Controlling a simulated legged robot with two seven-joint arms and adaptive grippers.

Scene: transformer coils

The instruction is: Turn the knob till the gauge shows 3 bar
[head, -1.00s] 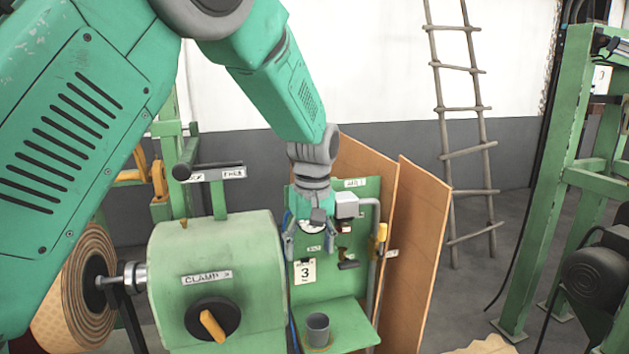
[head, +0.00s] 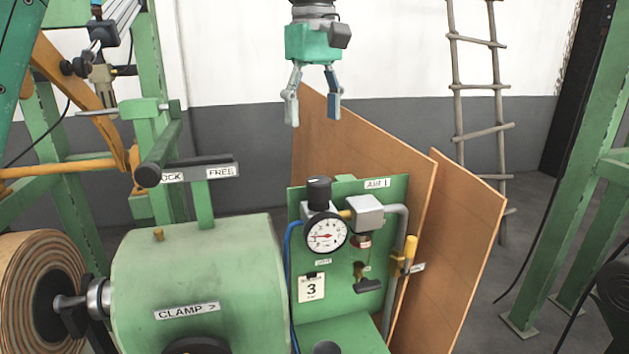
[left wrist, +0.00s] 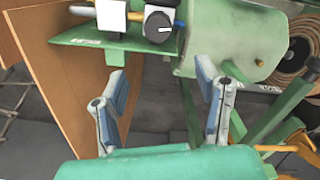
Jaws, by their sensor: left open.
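The black knob (head: 319,190) stands upright on top of the regulator on the green AIR 1 panel (head: 393,215). The round white gauge (head: 326,234) sits just below it. Its red needle points left, but the numbers are too small to read. My left gripper (head: 313,117) is open and empty, pointing down above the knob, clearly apart from it. In the left wrist view the knob (left wrist: 159,27) shows its top with a white mark, beyond the open fingers (left wrist: 161,76). My right gripper is not in view.
A card with a 3 (head: 311,288) hangs below the gauge. A grey box (head: 364,211) and pipe stand right of the knob. Brown boards (head: 465,230) lean behind the panel. The green CLAMP housing (head: 190,270) and LOCK/FREE lever (head: 190,170) are at left.

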